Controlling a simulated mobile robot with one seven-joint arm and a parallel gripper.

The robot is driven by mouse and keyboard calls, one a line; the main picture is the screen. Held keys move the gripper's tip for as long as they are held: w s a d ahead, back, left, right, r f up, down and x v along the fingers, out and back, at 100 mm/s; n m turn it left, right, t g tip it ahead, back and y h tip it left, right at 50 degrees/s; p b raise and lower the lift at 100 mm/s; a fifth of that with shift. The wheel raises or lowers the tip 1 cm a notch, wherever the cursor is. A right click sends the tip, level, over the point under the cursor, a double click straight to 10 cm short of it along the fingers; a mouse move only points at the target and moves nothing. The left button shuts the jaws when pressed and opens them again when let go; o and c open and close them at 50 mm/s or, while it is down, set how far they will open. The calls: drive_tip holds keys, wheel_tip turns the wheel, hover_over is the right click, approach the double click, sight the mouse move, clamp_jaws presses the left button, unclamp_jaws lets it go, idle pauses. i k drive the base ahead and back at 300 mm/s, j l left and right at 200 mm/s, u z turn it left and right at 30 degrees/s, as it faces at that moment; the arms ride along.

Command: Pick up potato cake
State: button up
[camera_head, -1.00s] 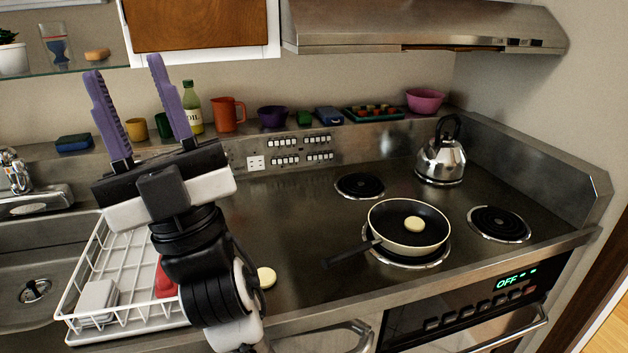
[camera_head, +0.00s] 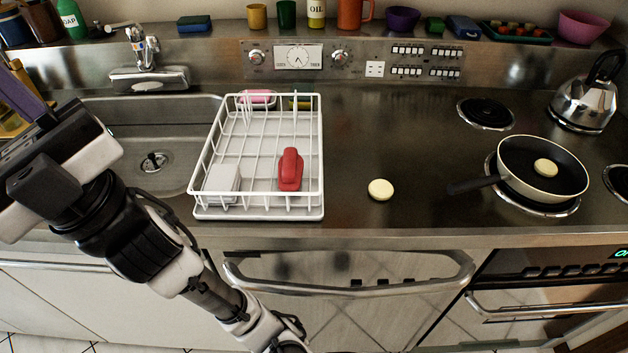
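A pale, round potato cake (camera_head: 380,189) lies on the bare steel counter, between the dish rack and the pan. A second, similar pale cake (camera_head: 545,167) lies inside the frying pan (camera_head: 520,193). My gripper (camera_head: 22,98) is at the far left edge, raised in front of the sink, far to the left of both cakes. One purple finger shows; the rest of the fingers is cut off or hidden. The earlier frame shows both fingers wide apart with nothing between them.
A white wire dish rack (camera_head: 205,193) holds a red item (camera_head: 290,169) and a grey one (camera_head: 222,180). The pan handle (camera_head: 474,185) points left toward the counter cake. A kettle (camera_head: 585,103) stands at the right. Counter around the loose cake is clear.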

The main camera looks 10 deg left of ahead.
sight(379, 190)
drive_tip(key=l+u, duration=0.15)
drive_tip(key=u, duration=0.35)
drive_tip(key=l+u, duration=0.2)
drive_tip(key=u, duration=0.25)
drive_tip(key=l, duration=1.35)
drive_tip(key=k+j, duration=0.1)
drive_tip(key=j, duration=0.15)
drive_tip(key=k+j, duration=0.15)
drive_tip(key=j, duration=0.35)
drive_tip(key=i, duration=0.35)
